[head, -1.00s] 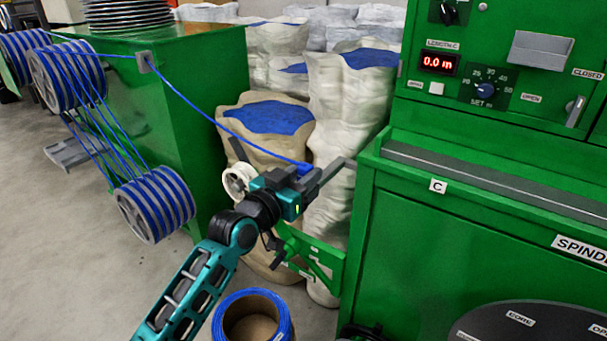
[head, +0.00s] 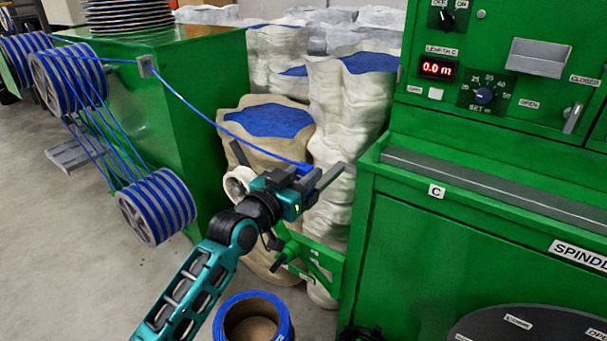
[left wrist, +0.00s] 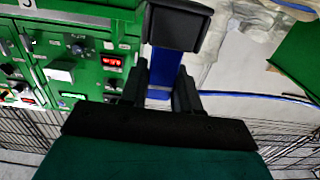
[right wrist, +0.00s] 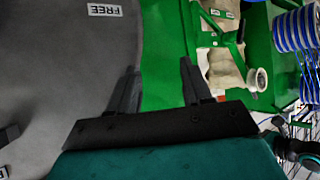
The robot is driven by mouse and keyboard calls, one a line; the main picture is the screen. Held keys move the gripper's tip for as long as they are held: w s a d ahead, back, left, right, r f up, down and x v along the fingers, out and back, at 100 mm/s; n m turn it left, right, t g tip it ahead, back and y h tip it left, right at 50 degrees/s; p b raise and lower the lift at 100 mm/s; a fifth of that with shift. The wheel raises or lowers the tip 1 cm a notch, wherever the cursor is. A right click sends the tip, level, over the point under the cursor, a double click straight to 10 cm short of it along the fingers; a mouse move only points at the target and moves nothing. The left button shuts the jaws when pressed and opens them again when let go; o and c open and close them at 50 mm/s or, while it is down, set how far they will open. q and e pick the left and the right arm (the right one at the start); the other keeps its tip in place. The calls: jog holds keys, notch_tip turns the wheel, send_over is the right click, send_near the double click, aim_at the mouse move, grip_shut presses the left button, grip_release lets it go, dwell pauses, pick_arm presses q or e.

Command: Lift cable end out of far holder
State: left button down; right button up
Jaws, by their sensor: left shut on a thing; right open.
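The blue cable (head: 205,113) runs from the guide on the green cabinet down to my left gripper (head: 318,174). My left gripper is shut on the cable's blue end piece (head: 304,168), beside the pale sacks. In the left wrist view the end piece (left wrist: 164,70) stands between the two fingers, with a dark block (left wrist: 175,27) at its far end. The cable (left wrist: 255,96) leaves to the right there. I cannot tell which part is the far holder. My right gripper (right wrist: 157,88) is open and empty, before a grey disc and a green panel.
A green machine (head: 470,230) with a 0.0 m display fills the right. Filled sacks (head: 340,140) stand behind my left gripper. A white roller (head: 236,183) and green bracket (head: 325,265) are close to my left arm. A blue coil (head: 252,318) lies below.

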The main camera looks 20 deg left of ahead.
pick_arm(q)
jog(key=shift+r+p, duration=0.35)
dwell(0.6)
jog(key=shift+r+p, duration=2.75)
jog(key=shift+r, duration=0.1)
